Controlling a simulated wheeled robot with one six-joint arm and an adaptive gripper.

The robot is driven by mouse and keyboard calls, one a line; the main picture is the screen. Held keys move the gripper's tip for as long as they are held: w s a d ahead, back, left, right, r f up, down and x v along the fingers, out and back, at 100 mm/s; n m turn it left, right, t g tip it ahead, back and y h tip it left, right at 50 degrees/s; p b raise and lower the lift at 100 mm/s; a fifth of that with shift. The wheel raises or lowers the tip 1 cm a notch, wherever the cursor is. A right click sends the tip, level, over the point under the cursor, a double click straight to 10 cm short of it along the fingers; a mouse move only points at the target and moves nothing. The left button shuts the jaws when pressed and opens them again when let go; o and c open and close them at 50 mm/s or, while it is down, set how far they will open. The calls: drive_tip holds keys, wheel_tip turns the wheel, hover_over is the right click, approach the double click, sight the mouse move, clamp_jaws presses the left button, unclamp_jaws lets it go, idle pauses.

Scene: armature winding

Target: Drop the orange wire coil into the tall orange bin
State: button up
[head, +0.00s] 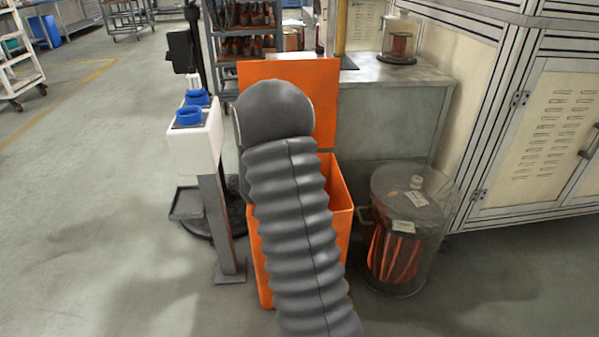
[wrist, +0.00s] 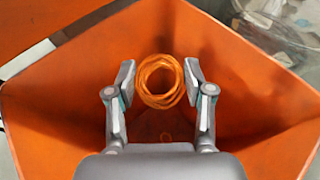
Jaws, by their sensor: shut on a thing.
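The tall orange bin (head: 341,210) stands on the floor in the head view, with its orange lid (head: 326,100) raised at the back. My grey ribbed arm covers much of its opening and hides my gripper there. In the wrist view my gripper (wrist: 159,83) is shut on the orange wire coil (wrist: 160,101), a ring of wire between the two fingertips. The bin's orange inner walls (wrist: 245,100) surround the coil and fingers in this view. The gripper is over or inside the bin's mouth; I cannot tell how deep.
A clear drum (head: 400,235) with copper-coloured wire stands right of the bin. A white stand (head: 195,145) with blue-topped parts is close on the left. A grey bench (head: 390,125) and cabinets (head: 555,130) are behind and to the right. The floor at the left is open.

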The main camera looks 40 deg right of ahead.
drive_tip(key=shift+f, duration=0.15)
drive_tip(key=o, duration=1)
drive_tip(key=shift+c, duration=0.2)
drive_tip(key=v, duration=1.2)
